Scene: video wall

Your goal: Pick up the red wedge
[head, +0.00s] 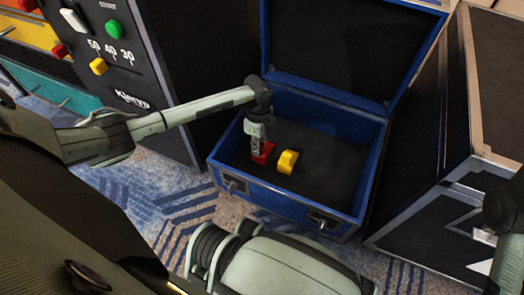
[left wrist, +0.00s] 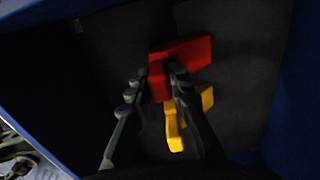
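The red wedge (head: 264,153) lies inside the blue case, on its dark floor. My left gripper (head: 257,142) points down into the case right at the wedge. In the left wrist view the red wedge (left wrist: 192,52) is at the fingertips, with part of it between the two fingers (left wrist: 160,75). The right-hand finger covers some of it, and the wedge reaches out beyond that finger. The fingers stand apart; whether both press on the wedge cannot be told. My right gripper is not in view.
A yellow block (head: 288,162) lies close beside the wedge; it also shows behind the right-hand finger in the left wrist view (left wrist: 174,130). The blue case (head: 375,170) has raised walls and an open lid (head: 340,45). A black case (head: 450,190) stands right, a button panel (head: 110,50) left.

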